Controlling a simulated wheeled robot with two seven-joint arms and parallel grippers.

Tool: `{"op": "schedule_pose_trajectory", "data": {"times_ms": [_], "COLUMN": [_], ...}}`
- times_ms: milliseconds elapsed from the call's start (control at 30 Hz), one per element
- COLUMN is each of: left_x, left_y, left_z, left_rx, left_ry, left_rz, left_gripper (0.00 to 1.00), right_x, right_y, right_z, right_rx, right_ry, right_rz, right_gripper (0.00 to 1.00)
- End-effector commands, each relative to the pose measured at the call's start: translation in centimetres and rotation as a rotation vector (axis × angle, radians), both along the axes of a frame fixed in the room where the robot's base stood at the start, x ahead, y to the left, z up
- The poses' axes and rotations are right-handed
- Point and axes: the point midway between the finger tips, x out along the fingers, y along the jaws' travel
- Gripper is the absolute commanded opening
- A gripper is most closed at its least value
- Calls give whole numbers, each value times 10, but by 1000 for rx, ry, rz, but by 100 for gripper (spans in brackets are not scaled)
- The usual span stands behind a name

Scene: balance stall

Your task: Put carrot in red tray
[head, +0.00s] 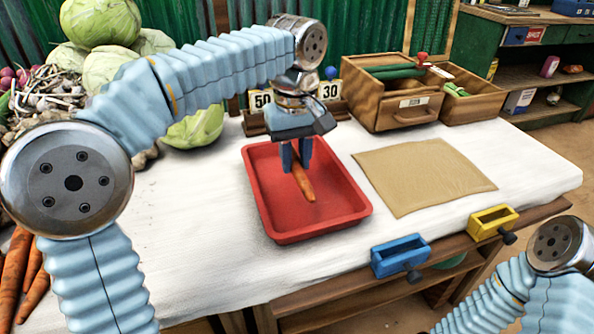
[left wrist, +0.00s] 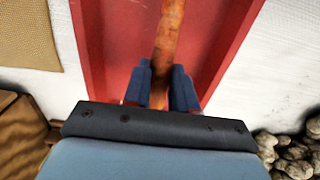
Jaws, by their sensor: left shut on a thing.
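The orange carrot (head: 304,184) is held between the fingers of my left gripper (head: 296,158), over the inside of the red tray (head: 345,208). The left wrist view shows the carrot (left wrist: 169,35) running up between the two blue fingers (left wrist: 168,85), with the red tray (left wrist: 93,40) beneath. The carrot's near tip points toward the tray's front; whether it touches the tray floor I cannot tell. The upper end of the carrot is hidden by the gripper. My right gripper is out of view; only part of my right arm shows at the lower right.
A brown sheet (head: 425,176) lies right of the tray. A wooden drawer box (head: 391,105) and number cards (head: 329,90) stand behind. Blue (head: 400,257) and yellow (head: 492,222) holders sit at the front edge. Cabbages (head: 100,22) and loose carrots (head: 17,270) are at the left.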

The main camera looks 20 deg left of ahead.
Motion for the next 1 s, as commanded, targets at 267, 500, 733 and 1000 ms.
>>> {"op": "schedule_pose_trajectory", "data": {"times_ms": [267, 500, 733, 1000], "left_x": [10, 10, 10, 10], "left_y": [0, 0, 0, 0], "left_z": [-33, -42, -46, -45], "left_rx": [1, -1, -1, -1], "left_ry": [3, -1, -1, -1], "left_rz": [0, 0, 0, 0], "left_gripper": [0, 0, 0, 52], "right_x": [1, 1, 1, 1], "right_y": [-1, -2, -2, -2], "right_z": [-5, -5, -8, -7], "right_rx": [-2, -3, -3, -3], "right_ry": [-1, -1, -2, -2], "right_rz": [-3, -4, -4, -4], "right_gripper": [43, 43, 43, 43]}}
